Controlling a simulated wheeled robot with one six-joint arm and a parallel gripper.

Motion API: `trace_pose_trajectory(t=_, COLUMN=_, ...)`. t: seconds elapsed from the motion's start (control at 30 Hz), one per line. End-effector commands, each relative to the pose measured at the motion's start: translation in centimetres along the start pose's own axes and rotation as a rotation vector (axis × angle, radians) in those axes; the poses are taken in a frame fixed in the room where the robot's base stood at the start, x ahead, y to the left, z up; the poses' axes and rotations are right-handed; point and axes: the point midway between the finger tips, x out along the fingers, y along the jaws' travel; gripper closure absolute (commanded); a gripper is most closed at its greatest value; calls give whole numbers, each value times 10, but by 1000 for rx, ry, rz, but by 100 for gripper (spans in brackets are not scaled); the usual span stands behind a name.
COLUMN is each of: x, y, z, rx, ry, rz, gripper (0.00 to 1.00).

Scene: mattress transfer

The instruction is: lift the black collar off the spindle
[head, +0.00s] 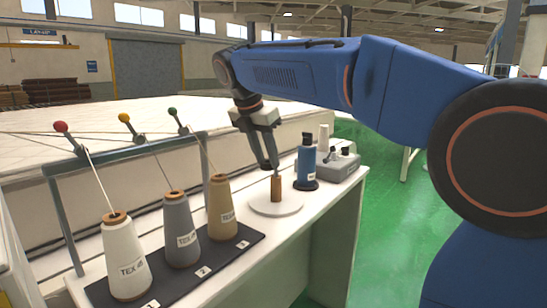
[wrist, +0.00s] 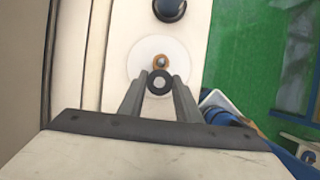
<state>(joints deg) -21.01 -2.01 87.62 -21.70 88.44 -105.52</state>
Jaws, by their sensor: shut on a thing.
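The black collar (wrist: 159,84) is a small dark ring with a pale centre, seen between my fingertips in the wrist view. My gripper (head: 270,165) is shut on it, just above the brown spindle (head: 276,190). The spindle stands upright on a round white disc (head: 262,205) on the bench. In the wrist view, the spindle's top (wrist: 161,61) shows beyond the collar, and the white disc (wrist: 137,60) lies around it. The fingers hide the collar in the head view. I cannot tell the exact gap between collar and spindle.
White (head: 125,258), grey (head: 180,235) and tan (head: 221,205) thread cones stand on a black mat to the left. A mattress (head: 110,118) lies behind the bench.

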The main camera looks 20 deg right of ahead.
Motion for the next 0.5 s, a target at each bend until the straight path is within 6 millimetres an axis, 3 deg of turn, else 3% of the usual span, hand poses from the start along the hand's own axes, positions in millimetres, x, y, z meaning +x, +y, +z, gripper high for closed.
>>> trace_pose_trajectory(t=0.5, x=-41, y=0, z=-99, rx=-4, ry=0, rz=2, gripper=92)
